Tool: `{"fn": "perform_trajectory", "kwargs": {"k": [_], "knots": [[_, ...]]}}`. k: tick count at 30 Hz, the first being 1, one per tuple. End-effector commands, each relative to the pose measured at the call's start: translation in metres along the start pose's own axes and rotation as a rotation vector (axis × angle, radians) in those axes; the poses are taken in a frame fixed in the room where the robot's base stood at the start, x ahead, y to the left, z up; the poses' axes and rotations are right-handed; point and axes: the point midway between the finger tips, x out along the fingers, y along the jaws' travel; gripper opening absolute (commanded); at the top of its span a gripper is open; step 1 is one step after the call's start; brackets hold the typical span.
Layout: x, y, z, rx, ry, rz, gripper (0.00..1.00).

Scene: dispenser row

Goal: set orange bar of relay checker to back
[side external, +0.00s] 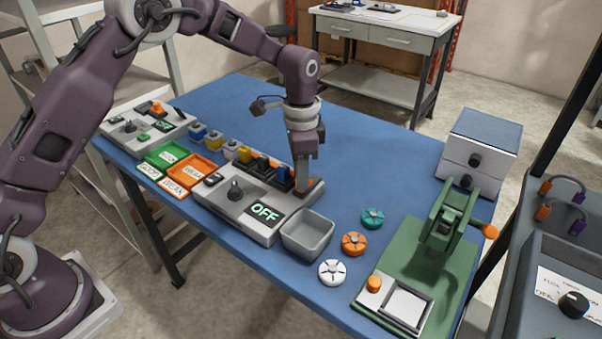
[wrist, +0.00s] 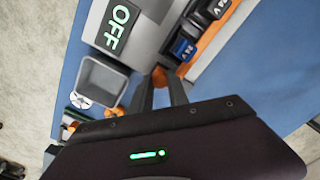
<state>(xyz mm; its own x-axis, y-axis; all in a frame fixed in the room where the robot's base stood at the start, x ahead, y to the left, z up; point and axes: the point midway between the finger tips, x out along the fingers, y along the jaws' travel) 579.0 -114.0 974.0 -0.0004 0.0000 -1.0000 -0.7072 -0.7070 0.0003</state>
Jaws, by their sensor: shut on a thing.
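The orange bar (side external: 313,188) runs beside the relays and also shows in the wrist view (wrist: 207,44). My gripper (side external: 301,184) points down at the checker's right end, its fingers closed on the bar's orange end (wrist: 174,77). The fingers hide part of that end.
A grey bin (side external: 307,236) stands close to the checker's right end. Teal, orange and white discs (side external: 354,244) lie right of it, before a green press (side external: 435,240). Labelled green and orange trays (side external: 173,172) are at left.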

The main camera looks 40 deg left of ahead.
Motion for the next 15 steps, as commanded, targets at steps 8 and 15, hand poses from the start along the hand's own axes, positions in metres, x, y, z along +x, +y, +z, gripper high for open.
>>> {"fn": "perform_trajectory", "kwargs": {"k": [8,15], "knots": [[-0.001,-0.011,-0.011,-0.001,0.002,-0.002,0.0],[-0.001,-0.014,-0.014,-0.001,0.005,-0.004,0.0]]}}
